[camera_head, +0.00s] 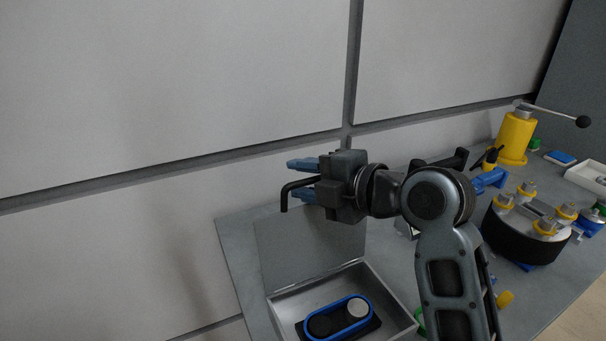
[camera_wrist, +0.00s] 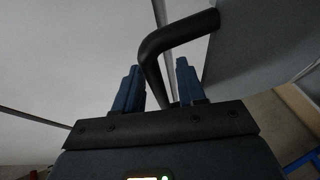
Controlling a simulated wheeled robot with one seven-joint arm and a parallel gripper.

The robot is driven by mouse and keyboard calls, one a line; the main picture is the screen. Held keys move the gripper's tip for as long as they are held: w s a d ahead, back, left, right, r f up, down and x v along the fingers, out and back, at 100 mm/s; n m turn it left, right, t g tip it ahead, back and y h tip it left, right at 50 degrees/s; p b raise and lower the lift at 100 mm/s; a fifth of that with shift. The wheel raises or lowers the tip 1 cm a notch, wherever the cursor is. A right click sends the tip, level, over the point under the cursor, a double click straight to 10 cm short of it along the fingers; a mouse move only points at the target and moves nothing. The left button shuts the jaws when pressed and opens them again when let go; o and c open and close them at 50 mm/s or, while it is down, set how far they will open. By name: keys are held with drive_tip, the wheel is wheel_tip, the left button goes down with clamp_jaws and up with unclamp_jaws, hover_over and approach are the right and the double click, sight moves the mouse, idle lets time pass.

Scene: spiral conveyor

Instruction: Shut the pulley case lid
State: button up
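The pulley case (camera_head: 389,290) sits on the bench with its grey lid (camera_head: 300,248) standing open at the back. Inside lies a blue-rimmed black pulley unit (camera_head: 338,317) with a light disc. A black bent handle (camera_head: 290,190) shows at the lid's top edge; in the wrist view the handle (camera_wrist: 180,35) runs down between my fingers. My gripper (camera_head: 302,180) is at the lid's top with its blue fingers pointing left. In the wrist view my gripper (camera_wrist: 160,88) has its fingers apart, with a gap beside the bar. Whether either finger touches it is unclear.
A round black fixture (camera_head: 525,232) with yellow-collared posts stands right of my arm. A yellow cylinder with a lever (camera_head: 515,137) stands at the back right. A white tray (camera_head: 585,178) is at the far right. A panelled wall (camera_head: 180,90) rises close behind the bench.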

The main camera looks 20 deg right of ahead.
drive_tip(key=shift+w+a+f, duration=0.1)
drive_tip(key=shift+w, duration=0.1)
clamp_jaws()
idle(0.3)
